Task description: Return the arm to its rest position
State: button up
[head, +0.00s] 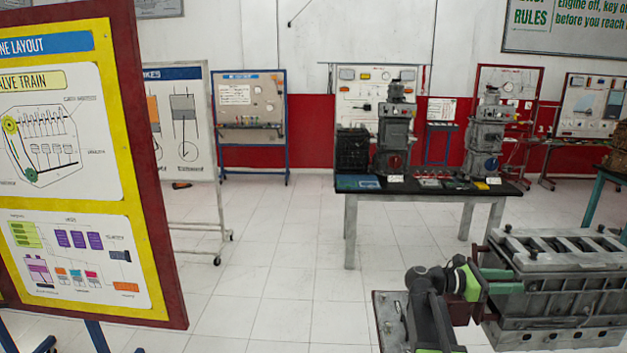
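My arm, dark grey with bright green parts, rises from the bottom edge at the lower right and bends to the right. My gripper (503,281) is at its end, in front of the left end of a grey engine block (560,300). Two green bars there look like its fingers. They overlap the block in the picture, and I cannot tell whether they touch it. Nothing is clearly seen held, and the gap between the fingers is too small to judge.
A red-framed engine layout board (150,200) stands close at the left. A table (350,215) with engine models stands beyond the arm. Display boards (250,105) line the back wall. The tiled floor (270,270) between the layout board and my arm is clear.

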jog(key=s+a+f+m+t+y, duration=0.1)
jog(key=s+a+f+m+y, duration=0.3)
jog(key=a+f, duration=0.5)
jog(key=s+a+f+m+t+y, duration=0.1)
jog(key=a+f+y, duration=0.5)
jog(key=a+f, duration=0.35)
jog(key=s+a+f+m+y, duration=0.2)
jog(key=a+m+y, duration=0.2)
jog(key=a+m, duration=0.2)
jog(key=s+a+f+m+y, duration=0.2)
jog(key=a+m, duration=0.4)
jog(key=a, duration=0.4)
jog(key=shift+s+a+f+y, duration=0.4)
jog(key=shift+f+y, duration=0.2)
jog(key=shift+y, duration=0.4)
jog(key=shift+d, duration=0.1)
